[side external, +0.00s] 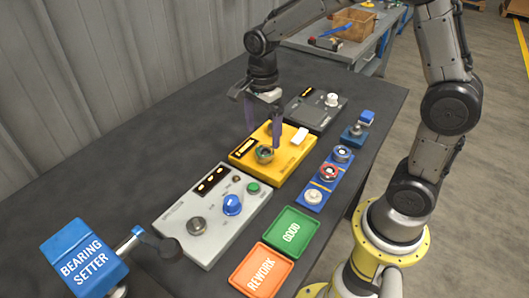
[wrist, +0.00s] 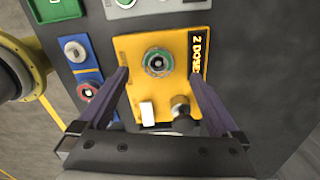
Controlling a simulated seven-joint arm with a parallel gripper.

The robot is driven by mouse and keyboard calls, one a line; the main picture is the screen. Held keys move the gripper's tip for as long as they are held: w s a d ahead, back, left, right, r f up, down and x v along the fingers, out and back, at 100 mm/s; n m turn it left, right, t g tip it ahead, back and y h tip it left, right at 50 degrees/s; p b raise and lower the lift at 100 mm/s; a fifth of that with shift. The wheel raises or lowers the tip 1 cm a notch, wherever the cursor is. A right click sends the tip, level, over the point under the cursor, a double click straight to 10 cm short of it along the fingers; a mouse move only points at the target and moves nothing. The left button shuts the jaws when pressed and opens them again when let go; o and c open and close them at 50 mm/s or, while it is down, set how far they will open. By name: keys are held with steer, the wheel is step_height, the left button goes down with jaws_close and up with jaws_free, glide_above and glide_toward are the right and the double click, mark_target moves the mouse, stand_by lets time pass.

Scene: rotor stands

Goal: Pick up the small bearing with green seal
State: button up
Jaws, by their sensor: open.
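A small round bearing with a green ring (wrist: 158,62) sits on the yellow box (wrist: 130,50) in the wrist view. In the side external view the bearing (side external: 264,154) is on the near part of the yellow box (side external: 290,160). My gripper (side external: 262,138) is open and points down over the yellow box, its fingers apart. In the wrist view the gripper's (wrist: 158,77) fingertips are to either side of the bearing, with nothing held between them. I cannot tell how far above the bearing the fingertips are.
A blue rack (side external: 322,184) with several round parts, one red-ringed, stands right of the yellow box. A grey control box (side external: 175,222) is in front and a dark box (side external: 308,112) behind. Green GOOD (side external: 291,232) and orange REWORK (side external: 262,270) trays lie at the front.

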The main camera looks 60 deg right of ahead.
mark_target(264, 151)
steer(key=shift+s+d+f, duration=0.15)
steer(key=shift+f, duration=2.55)
steer(key=shift+c, duration=0.3)
steer(key=c, duration=1.5)
steer(key=shift+r, duration=0.15)
